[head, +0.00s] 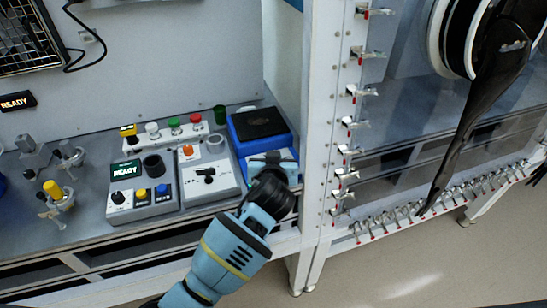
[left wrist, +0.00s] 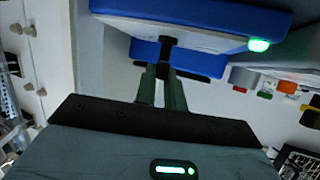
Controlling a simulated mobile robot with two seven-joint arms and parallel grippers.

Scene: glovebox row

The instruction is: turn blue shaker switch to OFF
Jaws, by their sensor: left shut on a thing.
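The blue shaker (head: 240,142) stands at the right end of the bench, with a dark top plate and a pale front panel. In the left wrist view the shaker (left wrist: 215,15) is seen close up, with a lit green lamp on its front. My left gripper (left wrist: 163,72) is at this front panel, its two fingers shut on the black switch (left wrist: 167,46). In the head view my left wrist covers most of the front panel, so the switch's setting cannot be read. My right gripper is not in view.
Left of the shaker are a pale grey unit with a black knob (head: 207,177) and a grey control box (head: 145,209) with a READY display. A row of coloured caps (head: 174,123) stands behind. A white clamp-lined frame (head: 325,120) rises close on the right.

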